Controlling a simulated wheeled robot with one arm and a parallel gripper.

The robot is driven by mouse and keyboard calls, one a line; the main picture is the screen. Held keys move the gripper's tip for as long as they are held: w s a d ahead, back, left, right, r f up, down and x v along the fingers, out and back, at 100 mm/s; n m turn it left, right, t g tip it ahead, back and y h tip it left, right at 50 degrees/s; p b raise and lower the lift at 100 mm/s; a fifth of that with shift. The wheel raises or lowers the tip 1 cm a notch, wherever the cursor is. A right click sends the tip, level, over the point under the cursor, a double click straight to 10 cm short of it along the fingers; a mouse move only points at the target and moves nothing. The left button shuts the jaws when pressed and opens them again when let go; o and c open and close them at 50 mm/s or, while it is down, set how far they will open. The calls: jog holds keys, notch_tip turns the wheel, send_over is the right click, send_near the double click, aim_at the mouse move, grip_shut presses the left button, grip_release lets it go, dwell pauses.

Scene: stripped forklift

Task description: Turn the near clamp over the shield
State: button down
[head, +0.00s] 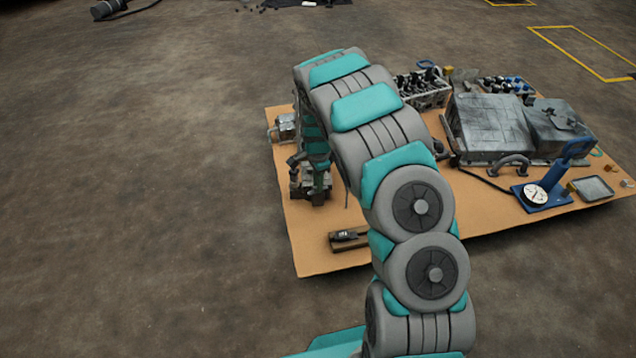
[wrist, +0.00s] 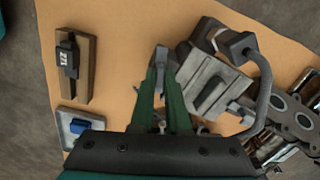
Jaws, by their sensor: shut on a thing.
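My gripper (wrist: 160,62) points onto the board in the wrist view, its two green fingers nearly together. It is shut on a small grey piece at the fingertips, which I take to be the near clamp (wrist: 161,51). Just right of the fingers is a grey ridged metal block (wrist: 212,92) with a bent grey bar (wrist: 263,75) beside it. I cannot tell which part is the shield. In the head view my gripper (head: 319,190) is at the dark metal assembly (head: 305,182) near the board's left edge, partly hidden by my arm.
The tan board (head: 310,240) lies on a brown floor. A wooden block (wrist: 86,60) with a black device marked 271 lies to the left in the wrist view. A large metal case (head: 488,125), a blue stand with a gauge (head: 537,194) and a small tray (head: 593,188) fill the right side.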

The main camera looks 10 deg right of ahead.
jog(key=n, duration=0.3)
jog(key=shift+n, duration=0.4)
jog(key=n, duration=0.3)
jog(key=shift+n, duration=0.3)
jog(key=n, duration=0.6)
jog(key=shift+n, duration=0.3)
jog(key=c, duration=0.9)
grip_release()
jog(key=shift+r, duration=0.15)
